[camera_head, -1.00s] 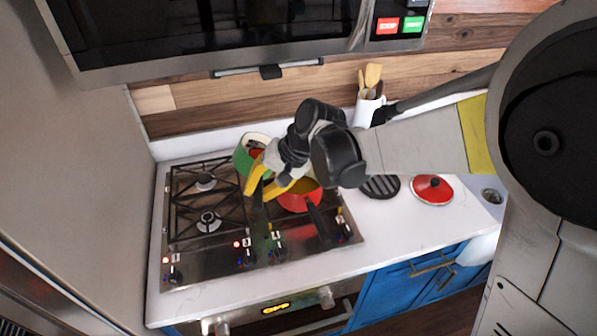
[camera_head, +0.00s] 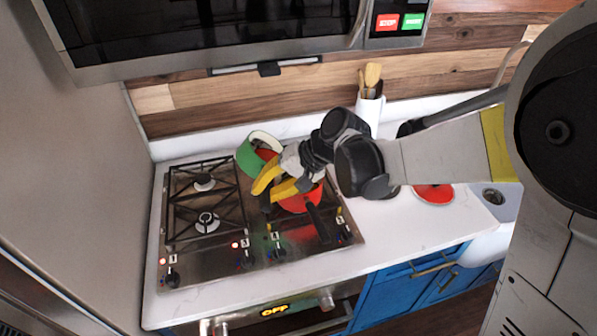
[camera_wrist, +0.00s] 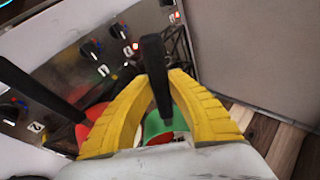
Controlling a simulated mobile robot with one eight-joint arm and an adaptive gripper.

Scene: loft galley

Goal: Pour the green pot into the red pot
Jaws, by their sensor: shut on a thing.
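The green pot (camera_head: 246,161) is tilted at the back of the hob, its mouth turned toward the right and red showing inside. My gripper (camera_head: 264,190), with yellow fingers, is shut on its black handle (camera_wrist: 153,62), seen between the fingers in the wrist view. Part of the green pot (camera_wrist: 166,124) shows there behind the fingers. The red pot (camera_head: 299,204) sits on the hob's right side, just right of and below my gripper, its black handle (camera_head: 318,224) pointing to the front. My fingers and wrist hide part of it. It also shows in the wrist view (camera_wrist: 91,117).
The left burners (camera_head: 205,184) are bare. A red lid (camera_head: 433,194) lies on the counter to the right, partly hidden by my arm. A white utensil holder (camera_head: 369,110) stands at the back. A microwave (camera_head: 220,35) hangs above. The front counter strip is clear.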

